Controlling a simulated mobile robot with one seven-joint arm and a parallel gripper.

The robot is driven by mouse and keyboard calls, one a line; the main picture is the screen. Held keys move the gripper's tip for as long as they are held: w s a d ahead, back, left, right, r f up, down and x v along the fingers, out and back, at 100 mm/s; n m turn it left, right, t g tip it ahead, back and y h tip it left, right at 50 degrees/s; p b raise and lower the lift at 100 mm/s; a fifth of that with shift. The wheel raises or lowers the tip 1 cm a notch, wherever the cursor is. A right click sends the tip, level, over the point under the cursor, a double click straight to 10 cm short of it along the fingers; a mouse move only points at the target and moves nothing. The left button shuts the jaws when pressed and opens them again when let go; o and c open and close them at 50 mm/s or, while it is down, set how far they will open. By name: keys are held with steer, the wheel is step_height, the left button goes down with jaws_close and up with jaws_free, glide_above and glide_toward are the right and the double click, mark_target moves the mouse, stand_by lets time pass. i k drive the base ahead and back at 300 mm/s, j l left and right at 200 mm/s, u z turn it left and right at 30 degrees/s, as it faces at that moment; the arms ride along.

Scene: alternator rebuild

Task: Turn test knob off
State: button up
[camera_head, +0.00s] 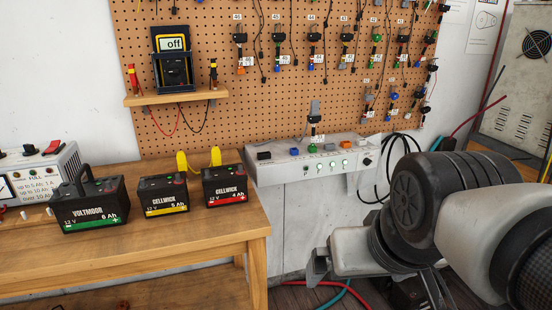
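A long white test box (285,173) is fixed to the wall below the pegboard. A round black knob (367,161) sits at the right end of its front. I take it for the test knob, but its label and setting are too small to read. Several small lights on the front glow green or whitish. My gripper (319,267) is at the lower middle, below the box and apart from the knob. Its fingers are mostly hidden by angle and my wrist, so I cannot tell whether they are open. Nothing held is visible.
A wooden bench (235,222) at left carries three batteries and a white charger (35,165). A multimeter (172,60) reading "off" stands on a small shelf (180,97). Labelled cables hang on the pegboard (215,40). Black cables loop right of the box.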

mark_target(367, 161)
steer(key=i+l+z, duration=0.5)
steer(key=i, duration=0.35)
steer(key=i+l+z, duration=0.15)
steer(key=i, duration=0.35)
